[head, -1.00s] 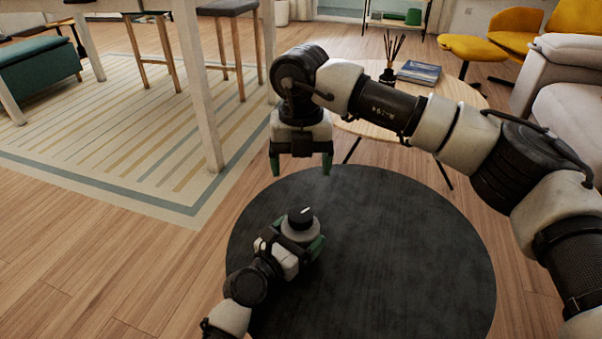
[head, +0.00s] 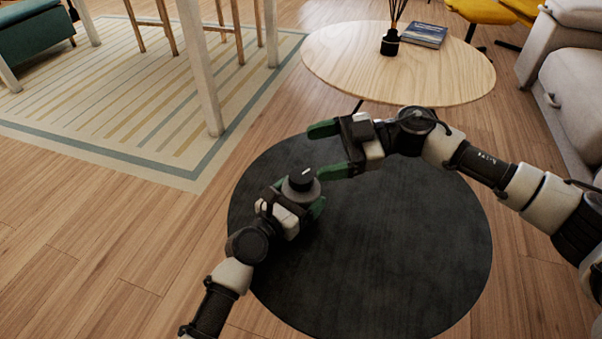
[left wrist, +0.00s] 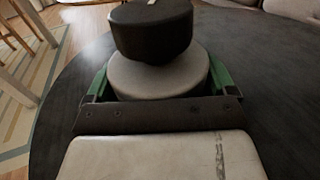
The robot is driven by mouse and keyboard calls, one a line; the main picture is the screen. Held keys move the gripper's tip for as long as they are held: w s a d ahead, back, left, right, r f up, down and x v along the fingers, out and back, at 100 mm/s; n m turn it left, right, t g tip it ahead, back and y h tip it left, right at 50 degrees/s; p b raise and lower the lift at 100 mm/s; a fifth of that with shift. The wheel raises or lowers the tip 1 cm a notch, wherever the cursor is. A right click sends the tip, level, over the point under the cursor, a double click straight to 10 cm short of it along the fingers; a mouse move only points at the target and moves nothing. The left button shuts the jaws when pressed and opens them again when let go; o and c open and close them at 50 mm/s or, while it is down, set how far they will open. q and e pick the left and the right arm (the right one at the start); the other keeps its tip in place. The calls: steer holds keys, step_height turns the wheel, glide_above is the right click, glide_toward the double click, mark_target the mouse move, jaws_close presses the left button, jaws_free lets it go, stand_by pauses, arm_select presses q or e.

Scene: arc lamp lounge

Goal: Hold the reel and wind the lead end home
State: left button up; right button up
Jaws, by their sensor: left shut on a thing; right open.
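The reel is a grey round body (head: 312,186) with a dark knob (head: 301,179) on top that bears a pale mark. It stands upright on the round black table (head: 400,260). My left gripper (head: 315,200) is shut on the reel's grey body. In the left wrist view the grey body (left wrist: 158,80) sits between the green fingers, with the dark knob (left wrist: 150,28) above it. My right gripper (head: 333,150) is open and empty, its green fingers pointing left, just above and right of the knob and apart from it. I cannot make out a lead end.
A light wooden table (head: 420,80) stands behind, with a reed diffuser (head: 390,43) and a blue book (head: 424,35). A white table leg (head: 198,70) rises at the left over a striped rug (head: 120,100). The front right of the black table is clear.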

steer(key=w+d+m+t+y, duration=0.1)
steer(key=d+m+t+y, duration=0.1)
steer(key=d+m+t, duration=0.15)
steer(key=m, duration=0.2)
glide_toward(301, 174)
steer(key=a, duration=1)
steer(key=shift+w+f, duration=0.15)
steer(key=shift+w, duration=0.05)
steer(key=shift+c, duration=0.4)
steer(key=c, duration=0.8)
steer(key=shift+c, duration=0.3)
